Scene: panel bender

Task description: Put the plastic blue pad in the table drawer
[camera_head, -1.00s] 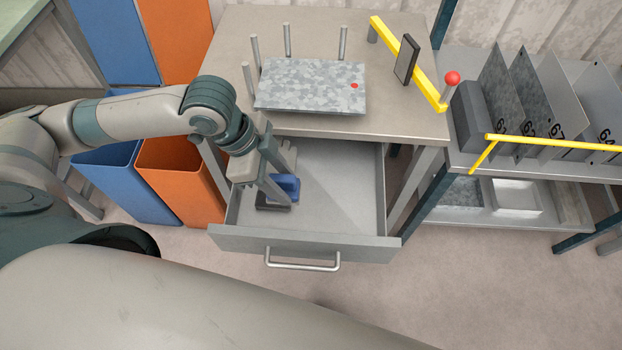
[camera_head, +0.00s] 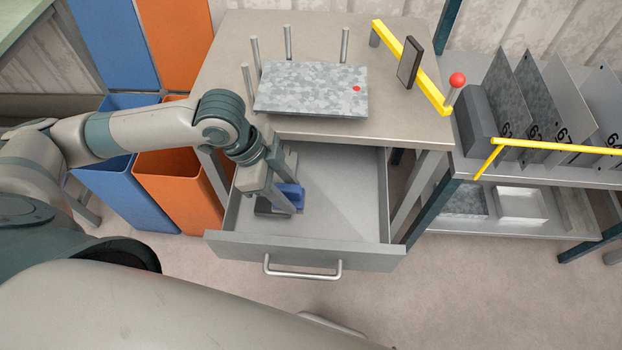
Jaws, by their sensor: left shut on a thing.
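The blue pad (camera_head: 291,191) is in the open table drawer (camera_head: 345,220), at its left side. A dark piece shows beside it, low by the drawer floor. My left gripper (camera_head: 281,205) reaches down into the drawer and is shut on the blue pad, whose middle is partly hidden by the fingers. The pad looks at or very near the drawer floor; I cannot tell if it touches. The drawer is pulled out, with a metal handle (camera_head: 303,275) on its front. My right gripper is not in view.
The table top (camera_head: 300,130) above the drawer holds a grey mottled plate (camera_head: 310,88), several metal pins and a yellow bar (camera_head: 410,65). Blue (camera_head: 125,195) and orange (camera_head: 180,190) bins stand left. A rack (camera_head: 540,175) with metal sheets stands right. The drawer's right half is empty.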

